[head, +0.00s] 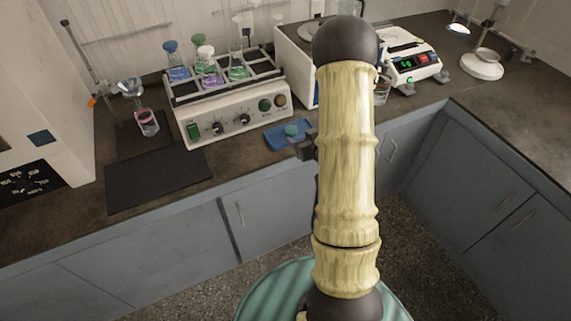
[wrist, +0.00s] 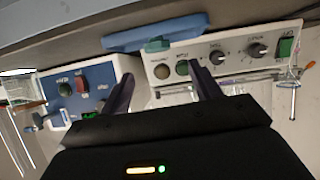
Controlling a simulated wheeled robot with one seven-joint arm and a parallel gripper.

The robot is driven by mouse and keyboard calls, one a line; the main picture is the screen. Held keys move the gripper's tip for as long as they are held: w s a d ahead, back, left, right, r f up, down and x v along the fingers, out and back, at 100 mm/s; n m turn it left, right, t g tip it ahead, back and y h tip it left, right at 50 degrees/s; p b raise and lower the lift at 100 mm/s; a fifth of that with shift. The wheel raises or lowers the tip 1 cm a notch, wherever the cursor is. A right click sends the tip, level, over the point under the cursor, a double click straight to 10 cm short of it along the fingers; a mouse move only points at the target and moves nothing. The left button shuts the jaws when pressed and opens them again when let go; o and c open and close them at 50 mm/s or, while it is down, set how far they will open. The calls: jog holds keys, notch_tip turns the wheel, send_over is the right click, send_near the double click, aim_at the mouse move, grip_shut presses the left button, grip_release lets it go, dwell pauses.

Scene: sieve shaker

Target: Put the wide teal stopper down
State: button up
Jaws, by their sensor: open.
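The wide teal stopper (head: 291,130) rests on the blue tray (head: 275,138) at the front edge of the counter, right of the shaker's front. In the wrist view, which is upside down, the stopper (wrist: 157,46) shows on the blue tray (wrist: 190,29). My gripper (head: 303,146) is just beside the tray in the head view, mostly hidden by my arm. In the wrist view my gripper (wrist: 162,78) has its two fingers spread apart with nothing between them, and the stopper lies beyond the fingertips, apart from them.
The shaker (head: 226,121) holds several flasks behind the tray. A white box-shaped device (head: 296,68) stands right of it. A balance (head: 413,62) sits further right. A black mat (head: 158,180) and a funnel stand (head: 131,88) are at left.

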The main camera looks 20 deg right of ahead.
jog(key=s+a+r+g, duration=0.4)
jog(key=s+a+g, duration=0.1)
jog(key=s+a, duration=0.3)
jog(key=s+a+r+g, duration=0.5)
jog(key=s+a, duration=0.4)
jog(key=s, duration=0.1)
jog(key=shift+s+a, duration=0.2)
